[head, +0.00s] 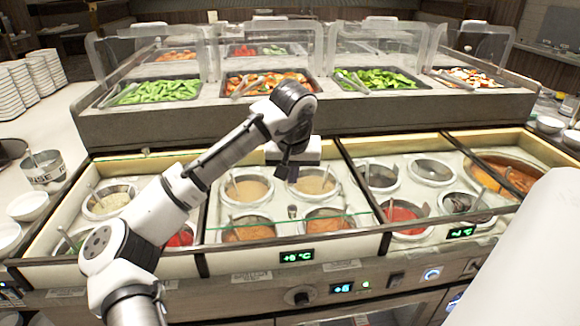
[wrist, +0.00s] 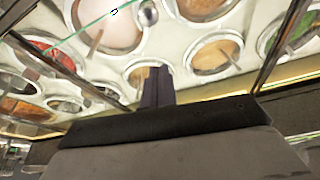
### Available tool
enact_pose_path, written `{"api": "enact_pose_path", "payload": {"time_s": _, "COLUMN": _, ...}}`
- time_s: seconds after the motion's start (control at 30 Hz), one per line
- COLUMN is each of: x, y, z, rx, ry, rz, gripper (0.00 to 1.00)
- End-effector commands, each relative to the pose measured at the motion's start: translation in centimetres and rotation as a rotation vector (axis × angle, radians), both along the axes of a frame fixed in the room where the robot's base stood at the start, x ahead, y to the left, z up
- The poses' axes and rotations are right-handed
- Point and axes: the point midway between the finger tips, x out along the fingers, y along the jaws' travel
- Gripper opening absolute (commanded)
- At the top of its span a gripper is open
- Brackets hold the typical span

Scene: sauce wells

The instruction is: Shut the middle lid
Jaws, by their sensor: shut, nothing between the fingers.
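The middle section of the sauce counter holds several round wells of tan and orange sauce. The middle lid is a clear pane, hard to make out; a thin teal glass edge (head: 342,216) crosses the front of this section. A similar teal edge (wrist: 84,28) runs slantwise at the upper left of the wrist view. How far the pane extends is unclear. My gripper (head: 283,174) is over the back part of the middle section, fingers pointing down, shut and empty. Its dark closed fingers (wrist: 156,84) show in the wrist view, with wells beyond them. Contact with the lid cannot be told.
Dark dividers (head: 362,182) separate the left, middle and right sections. Behind stands a raised salad bar (head: 300,116) with clear guards (head: 268,48). Stacked plates (head: 45,70) and bowls stand at left. A large pale shape covers the lower right. My arm hides part of the left section.

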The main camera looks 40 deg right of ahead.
Motion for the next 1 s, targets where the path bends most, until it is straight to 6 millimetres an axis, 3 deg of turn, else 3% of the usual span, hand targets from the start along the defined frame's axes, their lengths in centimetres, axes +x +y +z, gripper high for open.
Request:
{"api": "enact_pose_path", "payload": {"time_s": 0.27, "x": 1.5, "y": -1.2, "z": -5.6, "rx": 0.000, "ry": 0.003, "rz": 0.002, "gripper": 0.00}}
{"api": "enact_pose_path", "payload": {"time_s": 0.6, "x": -1.3, "y": 1.2, "z": -5.1, "rx": -0.003, "ry": 0.000, "rz": 0.002, "gripper": 0.00}}
{"api": "enact_pose_path", "payload": {"time_s": 1.0, "x": -1.6, "y": 1.4, "z": -5.1, "rx": -0.003, "ry": 0.001, "rz": 0.002, "gripper": 0.00}}
